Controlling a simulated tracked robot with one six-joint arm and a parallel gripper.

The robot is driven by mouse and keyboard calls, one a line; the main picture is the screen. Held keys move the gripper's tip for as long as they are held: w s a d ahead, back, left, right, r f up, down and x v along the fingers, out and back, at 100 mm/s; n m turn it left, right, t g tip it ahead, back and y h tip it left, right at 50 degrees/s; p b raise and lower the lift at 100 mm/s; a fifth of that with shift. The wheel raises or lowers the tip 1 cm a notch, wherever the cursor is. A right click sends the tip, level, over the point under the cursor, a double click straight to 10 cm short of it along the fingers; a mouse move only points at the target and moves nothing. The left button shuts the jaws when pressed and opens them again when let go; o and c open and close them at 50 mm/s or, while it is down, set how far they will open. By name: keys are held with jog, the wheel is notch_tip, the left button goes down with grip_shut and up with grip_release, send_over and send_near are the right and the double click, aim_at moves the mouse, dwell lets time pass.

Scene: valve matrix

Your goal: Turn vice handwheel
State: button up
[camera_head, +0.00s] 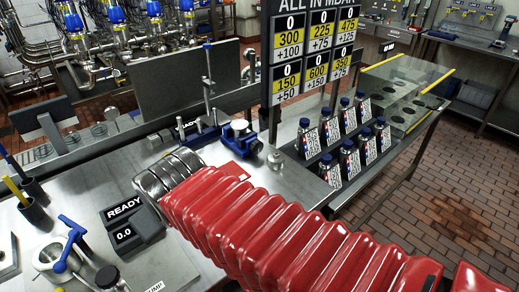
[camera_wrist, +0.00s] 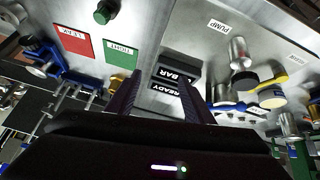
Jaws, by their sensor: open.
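A small blue vice (camera_head: 241,137) with a pale round part on top stands on the steel bench, just beyond the end of my red-sleeved arm in the head view. A blue vice-like fixture also shows at the far left of the wrist view (camera_wrist: 42,55). I cannot clearly make out its handwheel. My gripper (camera_wrist: 162,84) shows in the wrist view with two dark fingers spread apart and nothing between them. The fingers point toward a black READY display (camera_wrist: 165,88), away from the blue fixture. In the head view my arm hides the fingers.
A red label (camera_wrist: 73,42) and a green label (camera_wrist: 121,56) lie near the blue fixture. A blue-handled valve (camera_head: 62,255) is at the bench's left. Several labelled bottles (camera_head: 330,130) stand at the right below a sign board (camera_head: 312,55).

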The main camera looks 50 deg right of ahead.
jog(key=w+d+t+h, duration=0.1)
jog(key=w+d+h, duration=0.3)
jog(key=d, duration=0.9)
jog(key=n+t+h, duration=0.1)
jog(key=n+t, duration=0.2)
jog(key=t, duration=0.2)
send_near(258, 148)
jog(key=v, duration=0.4)
jog(key=shift+a, duration=0.25)
jog(key=shift+s+f+t, duration=0.15)
jog(key=shift+s+t, duration=0.15)
jog(key=shift+s, duration=0.1)
jog(key=shift+w+d, duration=0.1)
jog(key=x, duration=1.3)
jog(key=shift+w+d+f, duration=0.15)
jog(key=shift+w+d, duration=0.1)
jog(key=shift+c, duration=0.2)
